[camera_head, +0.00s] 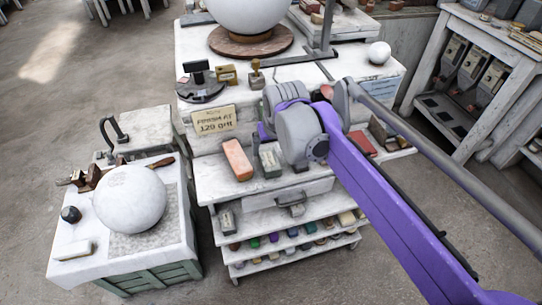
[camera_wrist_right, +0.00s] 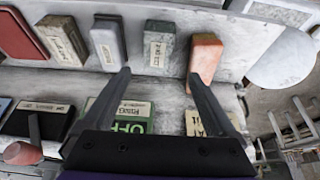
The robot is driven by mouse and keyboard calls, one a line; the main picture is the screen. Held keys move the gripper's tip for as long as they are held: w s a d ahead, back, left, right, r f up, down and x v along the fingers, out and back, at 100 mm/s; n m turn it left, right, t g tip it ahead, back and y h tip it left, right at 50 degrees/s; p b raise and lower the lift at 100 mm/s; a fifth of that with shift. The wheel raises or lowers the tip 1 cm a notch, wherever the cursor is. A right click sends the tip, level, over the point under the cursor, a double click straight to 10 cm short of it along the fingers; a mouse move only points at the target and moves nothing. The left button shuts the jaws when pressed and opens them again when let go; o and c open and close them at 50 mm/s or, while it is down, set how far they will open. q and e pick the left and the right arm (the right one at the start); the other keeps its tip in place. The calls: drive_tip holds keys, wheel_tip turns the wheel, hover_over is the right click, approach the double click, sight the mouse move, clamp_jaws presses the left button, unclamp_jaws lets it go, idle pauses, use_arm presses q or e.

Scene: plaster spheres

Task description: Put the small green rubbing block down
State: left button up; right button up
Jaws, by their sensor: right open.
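The small green rubbing block (camera_head: 270,160) is grey-green with a pale label and stands on the bench's front ledge, just right of an orange block (camera_head: 238,160). In the right wrist view the green block (camera_wrist_right: 158,48) rests on the pale ledge, in line with the gap between my fingertips. My right gripper (camera_wrist_right: 159,76) is open and empty, with its fingers apart and no contact with the block visible. In the head view my purple right arm hides most of this gripper. My left gripper is not in view.
In the wrist view a grey block (camera_wrist_right: 108,42), a brown block (camera_wrist_right: 62,42) and a red block (camera_wrist_right: 20,35) share the ledge. A sign (camera_head: 213,121) stands behind the orange block. Shelves (camera_head: 290,244) with several small blocks lie below. A plaster sphere (camera_head: 130,199) sits at left.

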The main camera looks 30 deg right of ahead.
drive_tip(key=s+a+f+n, duration=0.1)
drive_tip(key=s+a+f, duration=0.3)
drive_tip(key=s, duration=0.5)
drive_tip(key=s+a+f+n+t+y, duration=0.1)
drive_tip(key=s+a+f, duration=0.4)
drive_tip(key=s+f, duration=0.4)
drive_tip(key=shift+n, duration=0.3)
drive_tip(key=shift+f, duration=0.1)
drive_tip(key=shift+w+r, duration=0.15)
drive_tip(key=shift+r, duration=0.25)
drive_tip(key=shift+o, duration=0.3)
idle(0.4)
